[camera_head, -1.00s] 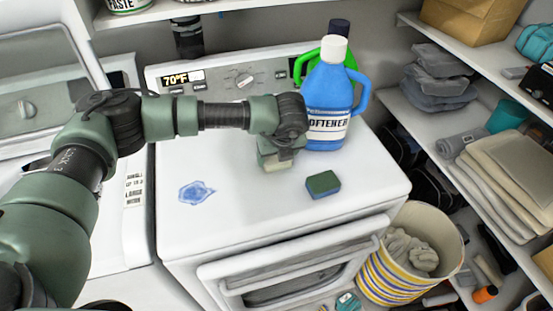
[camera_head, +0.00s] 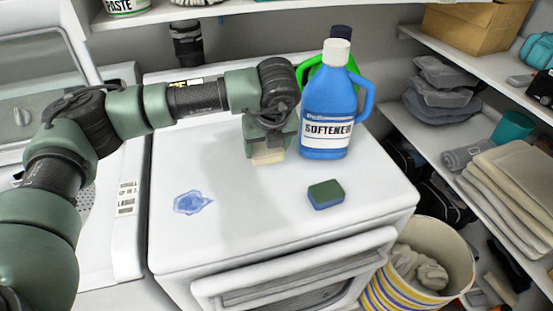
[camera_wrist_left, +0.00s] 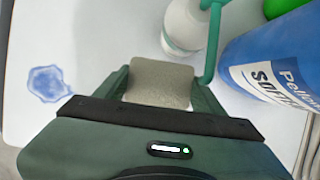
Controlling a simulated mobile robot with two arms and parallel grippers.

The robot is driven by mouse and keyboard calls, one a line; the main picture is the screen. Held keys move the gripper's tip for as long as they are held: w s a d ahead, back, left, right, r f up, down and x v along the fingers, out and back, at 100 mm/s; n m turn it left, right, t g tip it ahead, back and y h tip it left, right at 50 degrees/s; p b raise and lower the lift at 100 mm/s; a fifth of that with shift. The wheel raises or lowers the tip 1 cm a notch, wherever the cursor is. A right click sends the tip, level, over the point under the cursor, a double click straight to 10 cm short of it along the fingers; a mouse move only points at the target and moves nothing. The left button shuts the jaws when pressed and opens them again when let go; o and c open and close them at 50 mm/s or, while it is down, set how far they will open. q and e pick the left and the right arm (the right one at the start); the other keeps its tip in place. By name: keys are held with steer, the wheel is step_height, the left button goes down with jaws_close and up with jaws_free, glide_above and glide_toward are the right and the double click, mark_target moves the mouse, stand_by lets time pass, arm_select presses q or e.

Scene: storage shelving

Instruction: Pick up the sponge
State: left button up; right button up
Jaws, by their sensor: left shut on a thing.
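My left gripper (camera_head: 268,148) is shut on a pale beige block that looks like a sponge (camera_head: 268,157), above the white dryer top. In the left wrist view this block (camera_wrist_left: 160,82) sits between the two fingers of the gripper (camera_wrist_left: 160,90). A second sponge (camera_head: 326,194), green on top and blue below, lies on the dryer top to the right of and nearer than the gripper. It is not in the left wrist view. My right gripper is not in view.
A blue softener bottle (camera_head: 328,115) stands right of the gripper, with a green one behind. A white bottle with a green handle (camera_wrist_left: 185,28) stands close ahead in the wrist view. A blue stain (camera_head: 192,202) marks the dryer top (camera_head: 240,235), whose front is clear.

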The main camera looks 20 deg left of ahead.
arm_select(q)
steer(key=s+a+b, duration=0.5)
steer(key=s+a, duration=0.4)
steer(key=a, duration=0.5)
steer(key=shift+s+a+b, duration=0.25)
steer(key=shift+s+b, duration=0.05)
steer(key=shift+s, duration=0.05)
steer(key=o, duration=0.8)
steer(key=c, duration=0.6)
steer(key=shift+o, duration=0.2)
steer(key=shift+r, duration=0.1)
